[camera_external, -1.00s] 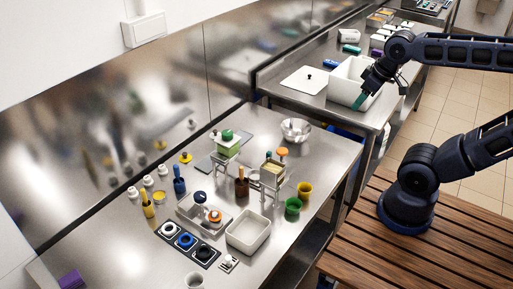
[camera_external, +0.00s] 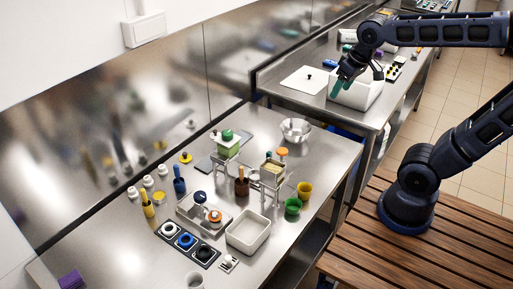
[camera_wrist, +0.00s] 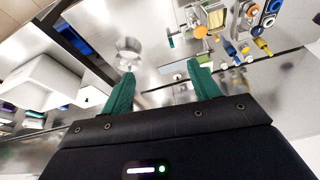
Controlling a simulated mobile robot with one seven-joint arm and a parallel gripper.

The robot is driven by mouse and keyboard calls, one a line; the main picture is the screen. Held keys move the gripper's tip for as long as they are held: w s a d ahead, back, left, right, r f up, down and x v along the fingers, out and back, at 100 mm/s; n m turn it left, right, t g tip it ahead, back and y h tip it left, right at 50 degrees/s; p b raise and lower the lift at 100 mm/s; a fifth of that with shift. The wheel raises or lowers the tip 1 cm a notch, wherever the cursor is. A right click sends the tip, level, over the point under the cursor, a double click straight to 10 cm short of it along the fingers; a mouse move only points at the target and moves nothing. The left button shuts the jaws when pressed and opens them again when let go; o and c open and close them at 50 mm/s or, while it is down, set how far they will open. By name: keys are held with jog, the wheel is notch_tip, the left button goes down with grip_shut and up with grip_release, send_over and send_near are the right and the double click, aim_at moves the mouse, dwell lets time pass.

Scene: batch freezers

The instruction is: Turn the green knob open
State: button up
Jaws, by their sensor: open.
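A green knob (camera_external: 227,134) sits on top of a pale green block in a small metal stand on the near steel table, towards the wall. My gripper (camera_external: 342,88) has teal fingers and is in front of the white bin on the far table, well to the right of the green knob and apart from it. In the wrist view my gripper (camera_wrist: 162,76) has its two fingers spread wide with nothing between them. I cannot clearly tell the green knob among the small coloured things at the top of the wrist view.
A second stand with an orange knob (camera_external: 282,152) is right of the green one. The white bin (camera_external: 368,93) stands on the far table.

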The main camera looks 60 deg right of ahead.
jog(key=w+a+m+g, duration=0.1)
jog(key=w+a+m, duration=0.1)
jog(key=w, duration=0.7)
jog(key=m+g, duration=0.3)
jog(key=m, duration=0.3)
send_over(227, 132)
notch_tip(227, 132, down, 14)
notch_tip(227, 132, down, 11)
jog(key=shift+s+r, duration=0.1)
jog(key=shift+r, duration=0.1)
jog(key=shift+n, duration=0.3)
jog(key=c, duration=1)
